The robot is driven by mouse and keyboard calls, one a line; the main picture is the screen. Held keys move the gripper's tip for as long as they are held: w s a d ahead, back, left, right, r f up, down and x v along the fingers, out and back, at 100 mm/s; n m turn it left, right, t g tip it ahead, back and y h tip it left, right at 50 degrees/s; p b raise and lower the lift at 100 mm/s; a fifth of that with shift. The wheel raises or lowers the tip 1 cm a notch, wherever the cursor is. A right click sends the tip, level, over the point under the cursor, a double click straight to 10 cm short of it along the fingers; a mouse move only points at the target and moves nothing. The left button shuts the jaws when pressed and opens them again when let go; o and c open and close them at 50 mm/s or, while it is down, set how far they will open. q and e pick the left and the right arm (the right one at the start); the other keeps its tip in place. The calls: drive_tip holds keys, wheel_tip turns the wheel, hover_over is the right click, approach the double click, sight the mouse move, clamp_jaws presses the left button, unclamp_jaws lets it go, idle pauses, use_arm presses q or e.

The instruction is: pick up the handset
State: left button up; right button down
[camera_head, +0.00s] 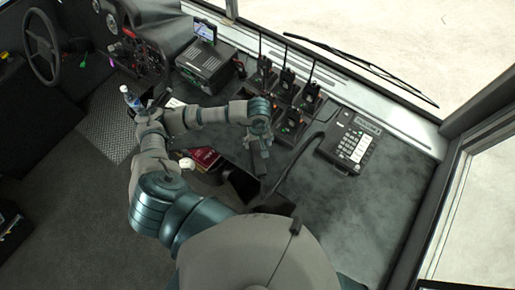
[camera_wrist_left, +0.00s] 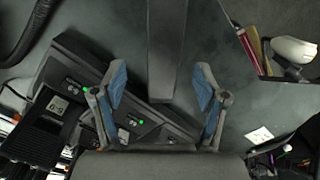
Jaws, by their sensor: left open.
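A long dark bar, which looks like the handset (camera_wrist_left: 167,45), lies on the grey counter in the left wrist view. Its near end reaches between the fingertips of my left gripper (camera_wrist_left: 161,82). The blue-padded fingers are open, one on each side, with gaps to the bar. In the head view my left gripper (camera_head: 259,160) points down over the counter, left of the desk phone (camera_head: 347,145). A dark piece below it, probably the handset (camera_head: 275,203), is partly hidden by my arm. My right gripper is not seen.
Several upright radios (camera_head: 285,83) in chargers stand just beyond my left gripper; a charger (camera_wrist_left: 70,85) shows close by its fingers. A black cord (camera_head: 300,152) runs from the phone. Red books (camera_head: 207,158) lie left. The counter right of the cord is clear.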

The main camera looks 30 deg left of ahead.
sight(257, 147)
use_arm(q)
drive_tip(key=shift+s+a+f, duration=0.15)
drive_tip(key=shift+a+f, duration=0.05)
drive_tip(key=shift+f, duration=0.5)
wheel_tip(257, 147, down, 4)
drive_tip(key=shift+a+r+p, duration=0.15)
drive_tip(key=shift+r+p, duration=0.05)
drive_tip(key=shift+p, duration=0.2)
drive_tip(key=shift+f, duration=0.25)
clamp_jaws()
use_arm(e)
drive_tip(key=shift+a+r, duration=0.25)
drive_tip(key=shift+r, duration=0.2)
